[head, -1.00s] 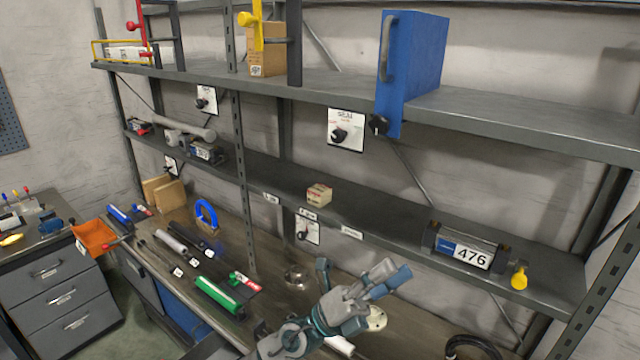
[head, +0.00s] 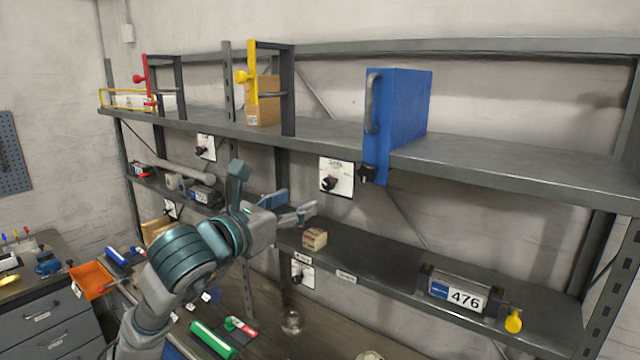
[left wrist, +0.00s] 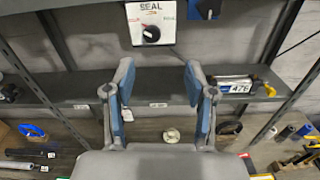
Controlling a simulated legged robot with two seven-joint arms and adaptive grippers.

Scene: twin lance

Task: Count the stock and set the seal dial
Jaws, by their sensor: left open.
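The seal dial is a white plate (head: 344,166) with a black knob (head: 329,184) on the back wall, below the top shelf. In the left wrist view the plate reads SEAL (left wrist: 151,14), with the knob (left wrist: 151,34) above and between my fingertips. My left gripper (head: 291,206) is open and empty, left of and below the dial in the head view, apart from it. A counter reading 476 (head: 464,298) sits on the middle shelf with a yellow knob (head: 513,321) at its right. A small carton (head: 314,238) stands on that shelf. My right gripper is out of view.
A blue case (head: 410,110) stands on the top shelf, overhanging its front edge near the dial; a black knob (head: 366,173) is at its foot. Yellow (head: 253,75) and red-handled frames (head: 146,80) stand further left. Other dial plates (head: 205,146) hang nearby. The middle shelf (head: 385,265) is clear between carton and counter.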

